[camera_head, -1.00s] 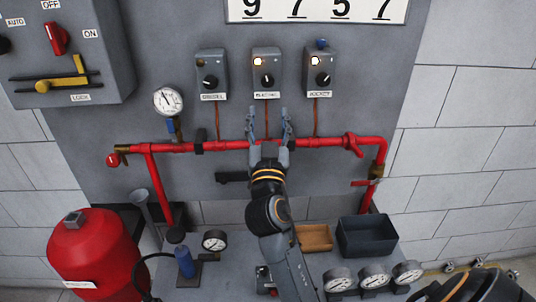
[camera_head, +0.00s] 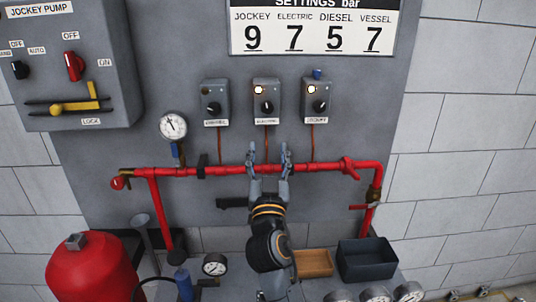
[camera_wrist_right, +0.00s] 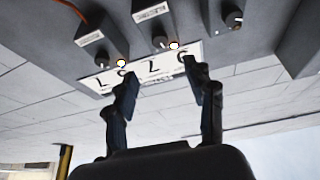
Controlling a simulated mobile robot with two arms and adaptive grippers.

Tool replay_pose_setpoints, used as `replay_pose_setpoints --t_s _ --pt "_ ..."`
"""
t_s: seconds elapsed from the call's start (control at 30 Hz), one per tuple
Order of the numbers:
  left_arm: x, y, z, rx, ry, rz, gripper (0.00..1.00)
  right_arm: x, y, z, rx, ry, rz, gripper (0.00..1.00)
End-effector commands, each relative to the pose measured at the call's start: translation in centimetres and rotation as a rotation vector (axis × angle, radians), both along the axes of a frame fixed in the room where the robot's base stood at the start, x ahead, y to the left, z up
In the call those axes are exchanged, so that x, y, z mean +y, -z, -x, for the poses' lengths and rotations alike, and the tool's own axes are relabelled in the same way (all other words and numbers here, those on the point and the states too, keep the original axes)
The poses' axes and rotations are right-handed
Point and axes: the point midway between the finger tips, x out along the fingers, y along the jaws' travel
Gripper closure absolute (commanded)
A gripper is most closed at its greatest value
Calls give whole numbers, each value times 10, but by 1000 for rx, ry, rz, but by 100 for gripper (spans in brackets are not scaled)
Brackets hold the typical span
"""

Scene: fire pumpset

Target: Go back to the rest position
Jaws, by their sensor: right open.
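My right gripper (camera_head: 269,160) is open and empty in the middle of the head view, its fingers pointing up in front of the red pipe. The wrist view shows the same two fingers (camera_wrist_right: 160,90) spread apart with nothing between them. Above the gripper are three grey switch boxes: a left one (camera_head: 217,92), a middle one (camera_head: 259,90) labelled electric and a right one (camera_head: 309,92). The lamps on the middle and right boxes are lit. My left gripper does not show.
A red pipe (camera_head: 225,170) runs across the panel behind my gripper. A pressure gauge (camera_head: 173,126), a control box (camera_head: 105,40) and a settings sign (camera_head: 380,38) are on the panel. Below stand a red vessel (camera_head: 85,275), a wooden tray (camera_head: 315,263) and a dark bin (camera_head: 367,261).

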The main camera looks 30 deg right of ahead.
Motion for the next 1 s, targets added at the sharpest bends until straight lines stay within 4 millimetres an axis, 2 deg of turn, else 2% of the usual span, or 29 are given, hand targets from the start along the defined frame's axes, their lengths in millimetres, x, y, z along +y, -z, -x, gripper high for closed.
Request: replay_pose_setpoints --t_s 0.47,0.57,0.67,0.77,0.8,0.9,1.0 --pt "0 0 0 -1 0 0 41 0 0 0 1 0 -1 46" --pt "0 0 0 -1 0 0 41 -1 13 2 35 3 -16 46" --pt "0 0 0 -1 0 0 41 -4 51 11 147 8 -64 46" --pt "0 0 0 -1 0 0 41 -1 114 29 351 -4 -135 46" --pt "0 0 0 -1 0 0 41 3 142 40 450 -16 -161 46" --pt "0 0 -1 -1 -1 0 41 20 209 74 707 -72 -215 46" --pt "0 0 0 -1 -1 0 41 44 265 115 955 -153 -247 46"
